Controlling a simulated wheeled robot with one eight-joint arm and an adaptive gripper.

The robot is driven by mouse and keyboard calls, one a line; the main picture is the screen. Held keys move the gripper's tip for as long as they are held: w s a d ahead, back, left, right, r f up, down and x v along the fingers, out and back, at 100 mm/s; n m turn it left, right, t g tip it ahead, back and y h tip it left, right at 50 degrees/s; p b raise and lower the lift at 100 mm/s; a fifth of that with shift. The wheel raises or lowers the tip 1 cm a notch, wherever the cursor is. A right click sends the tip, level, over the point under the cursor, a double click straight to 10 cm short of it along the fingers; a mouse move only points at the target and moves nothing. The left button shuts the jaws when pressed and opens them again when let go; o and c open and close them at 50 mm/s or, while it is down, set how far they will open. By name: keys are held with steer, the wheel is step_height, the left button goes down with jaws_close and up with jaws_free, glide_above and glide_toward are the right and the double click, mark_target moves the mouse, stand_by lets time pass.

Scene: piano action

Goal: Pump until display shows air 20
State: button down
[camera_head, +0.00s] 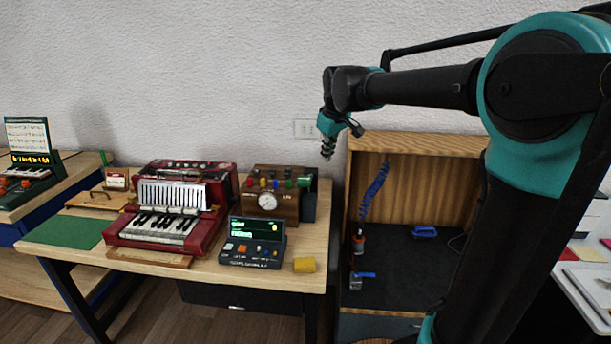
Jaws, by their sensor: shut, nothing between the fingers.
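A small dark display unit (252,243) with a lit green screen and several coloured buttons stands at the front of the wooden table; its text is too small to read. Behind it is a wooden box with a round gauge (267,201) and several coloured knobs on top. A red accordion (176,212) with white bellows and piano keys lies to their left. I cannot tell which part is the pump. My gripper (328,155) is shut and empty, pointing down in the air, above and to the right of the gauge box, touching nothing.
A yellow block (304,265) lies at the table's front right corner. A green mat (66,231) lies at the left. Right of the table stands an open wooden cabinet (420,143) with a coiled blue hose (374,190) and tools inside. Another keyboard device (27,150) stands far left.

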mark_target(309, 179)
steer(key=w+a+r+n, duration=0.2)
steer(key=a+r, duration=0.3)
steer(key=a, duration=0.1)
steer(key=shift+w+a+r, duration=0.15)
steer(key=shift+w+r, duration=0.1)
steer(key=shift+w, duration=0.05)
steer(key=shift+s+f, duration=0.6)
steer(key=shift+f, duration=0.75)
steer(key=shift+s+f, duration=0.6)
steer(key=shift+f, duration=0.75)
steer(key=shift+s+f, duration=0.6)
steer(key=shift+f, duration=0.75)
steer(key=shift+f, duration=0.15)
steer(key=shift+s+f, duration=0.15)
steer(key=shift+f, duration=0.1)
